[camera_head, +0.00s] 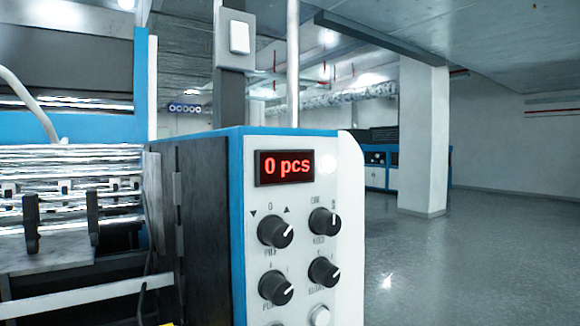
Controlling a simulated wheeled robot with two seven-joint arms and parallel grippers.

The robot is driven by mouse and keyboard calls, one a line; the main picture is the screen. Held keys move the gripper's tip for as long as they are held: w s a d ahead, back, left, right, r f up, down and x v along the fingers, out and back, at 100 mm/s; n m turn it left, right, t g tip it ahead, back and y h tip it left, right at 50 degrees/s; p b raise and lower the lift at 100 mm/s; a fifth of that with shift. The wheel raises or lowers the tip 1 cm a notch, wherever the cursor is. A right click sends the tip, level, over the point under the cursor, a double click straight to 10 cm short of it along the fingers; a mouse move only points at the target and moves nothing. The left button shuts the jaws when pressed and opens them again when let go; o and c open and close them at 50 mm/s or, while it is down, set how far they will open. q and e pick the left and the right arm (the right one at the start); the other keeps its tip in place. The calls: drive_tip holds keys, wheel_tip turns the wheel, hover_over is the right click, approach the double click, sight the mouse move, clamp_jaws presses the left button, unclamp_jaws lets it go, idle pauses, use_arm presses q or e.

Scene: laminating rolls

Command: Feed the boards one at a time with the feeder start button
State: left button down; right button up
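A control panel (335,215) with a white face and blue edge stands in the middle of the head view. Its red display (284,167) reads "0 pcs". Several black knobs (275,231) sit below the display. A round pale button (320,315) shows at the panel's lower edge, partly cut off by the frame. A white rocker-like switch (240,37) is on a grey post above the panel. I cannot tell which one is the feeder start button. No board can be clearly made out. Neither of my grippers is in view.
The laminating machine (70,127), with blue frame, shiny layered strips and dark brackets, fills the left side. Open grey floor (460,260) lies to the right. A white pillar (423,140) and another blue machine (378,165) stand further back.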

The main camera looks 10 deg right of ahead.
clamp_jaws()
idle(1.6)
